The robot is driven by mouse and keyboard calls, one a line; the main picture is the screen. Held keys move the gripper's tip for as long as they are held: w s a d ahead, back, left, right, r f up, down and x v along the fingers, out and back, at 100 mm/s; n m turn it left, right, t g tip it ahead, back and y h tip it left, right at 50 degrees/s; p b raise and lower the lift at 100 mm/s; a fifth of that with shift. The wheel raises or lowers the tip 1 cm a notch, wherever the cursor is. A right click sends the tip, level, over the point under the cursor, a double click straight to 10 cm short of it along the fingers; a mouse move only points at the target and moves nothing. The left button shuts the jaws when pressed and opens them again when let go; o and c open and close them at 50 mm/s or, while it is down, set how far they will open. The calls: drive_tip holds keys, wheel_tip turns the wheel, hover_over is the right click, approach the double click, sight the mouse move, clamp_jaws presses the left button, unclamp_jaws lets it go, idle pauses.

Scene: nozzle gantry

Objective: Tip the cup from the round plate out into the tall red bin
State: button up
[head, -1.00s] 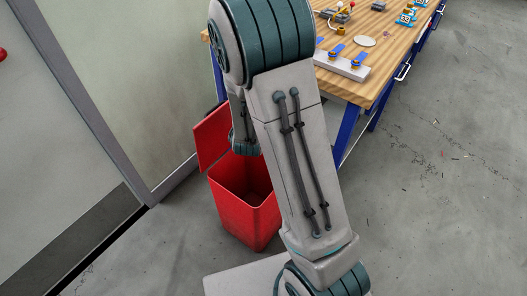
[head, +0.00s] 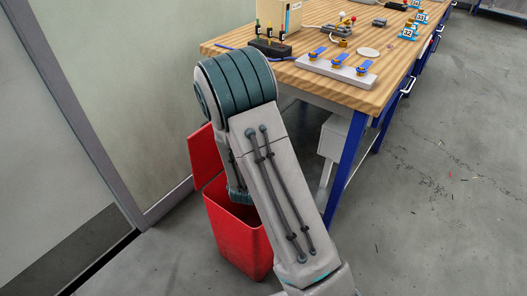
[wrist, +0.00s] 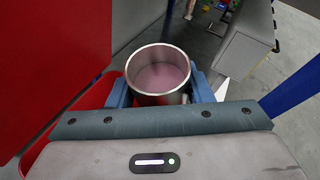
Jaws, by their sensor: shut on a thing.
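A metal cup (wrist: 158,52) is held between the blue fingers of my gripper (wrist: 160,90) in the wrist view. I look into its open mouth; the inside looks pinkish, and I cannot tell whether anything lies in it. The tall red bin (head: 240,240) stands on the floor, open at the top, partly behind my arm in the head view. Its red surface (wrist: 55,50) fills the left of the wrist view, close to the cup. My gripper and the cup are hidden in the head view. The round plate (head: 369,52) lies bare on the workbench.
The wooden workbench (head: 395,72) with blue legs is at the upper right. It carries a white block with blue-and-orange parts (head: 336,69) and several other items. A wall stands left behind the bin.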

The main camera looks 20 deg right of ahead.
drive_tip(key=n, duration=0.1)
drive_tip(key=a+n+h, duration=0.1)
drive_tip(key=n+h, duration=0.1)
drive_tip(key=shift+w+a+f+t, duration=0.1)
drive_tip(key=shift+a+f+t, duration=0.15)
drive_tip(key=shift+a+t, duration=0.05)
drive_tip(key=shift+a+r+n+h, duration=0.1)
drive_tip(key=shift+r+n+h, duration=0.15)
drive_tip(key=shift+n, duration=0.35)
drive_tip(key=n, duration=0.1)
drive_tip(key=n+t+h, duration=0.1)
drive_tip(key=n, duration=0.1)
drive_tip(key=a+n+t+b, duration=0.1)
drive_tip(key=shift+w+r+n, duration=0.1)
drive_tip(key=shift+r+n, duration=0.2)
drive_tip(key=shift+n+t+h, duration=0.3)
drive_tip(key=shift+n+h, duration=0.05)
drive_tip(key=shift+n, duration=0.35)
drive_tip(key=n+t, duration=0.1)
drive_tip(key=n, duration=0.1)
drive_tip(key=f+n+t+p, duration=0.1)
drive_tip(key=n, duration=0.1)
drive_tip(key=n+t, duration=0.1)
drive_tip(key=shift+f+n, duration=0.25)
drive_tip(key=shift+n, duration=0.15)
